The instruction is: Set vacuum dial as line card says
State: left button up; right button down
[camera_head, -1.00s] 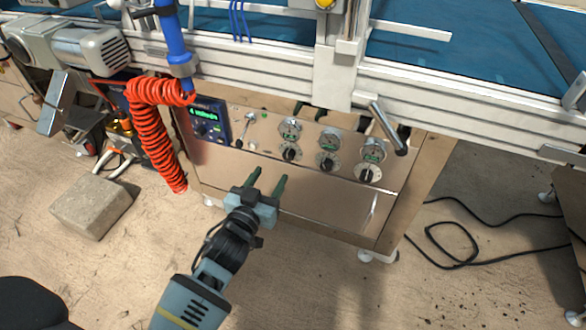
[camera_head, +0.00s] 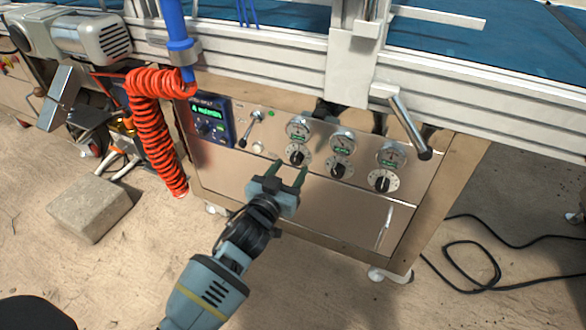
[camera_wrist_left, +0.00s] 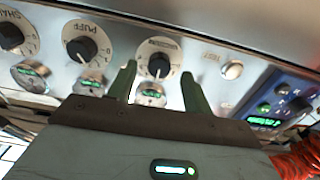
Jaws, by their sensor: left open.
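Three round black-knobbed dials sit in a row on the steel panel. The left dial (camera_head: 297,155) has a label I cannot read; in the left wrist view this dial (camera_wrist_left: 158,64) shows between my fingers. That view labels the middle dial (camera_wrist_left: 77,48) PUFF, and the end one (camera_wrist_left: 10,38) appears to read SHAKE. My left gripper (camera_head: 290,167) is open and empty, its fingertips just below and in front of the left dial. Contact is not visible. A gauge (camera_head: 298,129) with a green display sits above that dial. No line card can be made out.
A lit blue controller (camera_head: 209,120) and a toggle lever (camera_head: 251,129) are left of the dials. A red coiled hose (camera_head: 155,135) hangs farther left. A metal handle (camera_head: 408,125) juts out above the right dial. A concrete block (camera_head: 90,207) lies on the floor.

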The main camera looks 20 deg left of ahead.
pick_arm(q)
jog(key=shift+w+b, duration=0.3)
jog(key=shift+w, duration=0.8)
pick_arm(e)
jog(key=shift+w+f, duration=0.3)
jog(key=shift+f, duration=0.2)
pick_arm(q)
jog(key=c, duration=1)
jog(key=shift+o, duration=0.2)
pick_arm(e)
jog(key=shift+s+r, duration=0.2)
jog(key=shift+s, duration=0.15)
